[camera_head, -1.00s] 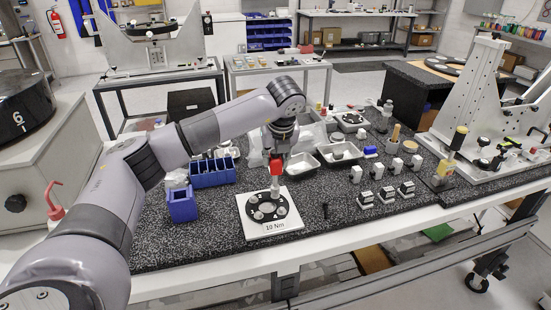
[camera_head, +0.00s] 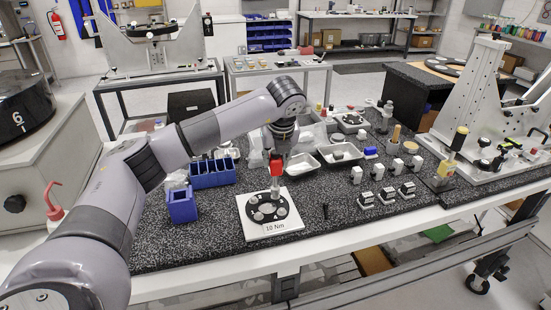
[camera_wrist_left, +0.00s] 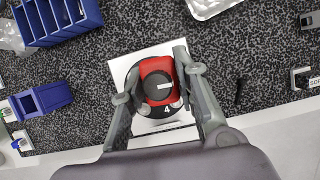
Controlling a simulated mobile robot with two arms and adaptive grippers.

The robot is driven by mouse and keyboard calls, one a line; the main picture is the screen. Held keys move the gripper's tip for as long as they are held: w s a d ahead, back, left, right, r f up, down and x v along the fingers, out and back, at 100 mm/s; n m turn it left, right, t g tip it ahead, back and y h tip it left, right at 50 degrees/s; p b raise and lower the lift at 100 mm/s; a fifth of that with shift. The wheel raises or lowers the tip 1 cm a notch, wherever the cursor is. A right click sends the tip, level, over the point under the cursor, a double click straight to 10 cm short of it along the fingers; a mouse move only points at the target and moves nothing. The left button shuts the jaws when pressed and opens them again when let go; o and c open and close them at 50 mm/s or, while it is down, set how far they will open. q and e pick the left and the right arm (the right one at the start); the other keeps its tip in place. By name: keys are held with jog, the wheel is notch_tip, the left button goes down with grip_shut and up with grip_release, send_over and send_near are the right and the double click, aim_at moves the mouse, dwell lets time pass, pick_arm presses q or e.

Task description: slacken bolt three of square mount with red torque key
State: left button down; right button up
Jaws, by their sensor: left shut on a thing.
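The square mount is a white plate (camera_head: 287,229) marked "10 Nm", bearing a black disc (camera_head: 250,209) with several light bolts. My left gripper (camera_head: 277,163) is shut on the red torque key (camera_head: 277,169) and holds it upright over the disc. The key's grey lower end is at the disc's far right part; I cannot tell if it is seated on a bolt. In the left wrist view the red key (camera_wrist_left: 157,67) sits between the two fingers and hides most of the disc. A "4" shows on the disc beside it. My right gripper is not in view.
Blue bins (camera_head: 182,206) stand left of the mount. Metal trays (camera_head: 340,154) lie behind it to the right. Several small labelled blocks (camera_head: 387,195) stand to the right. A small dark pin (camera_head: 325,211) is right of the plate. The speckled bench top is clear near its front edge.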

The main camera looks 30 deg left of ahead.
pick_arm(q)
jog(key=shift+f+b, duration=0.7)
jog(key=shift+f, duration=0.15)
jog(key=shift+a, duration=0.1)
dwell(0.3)
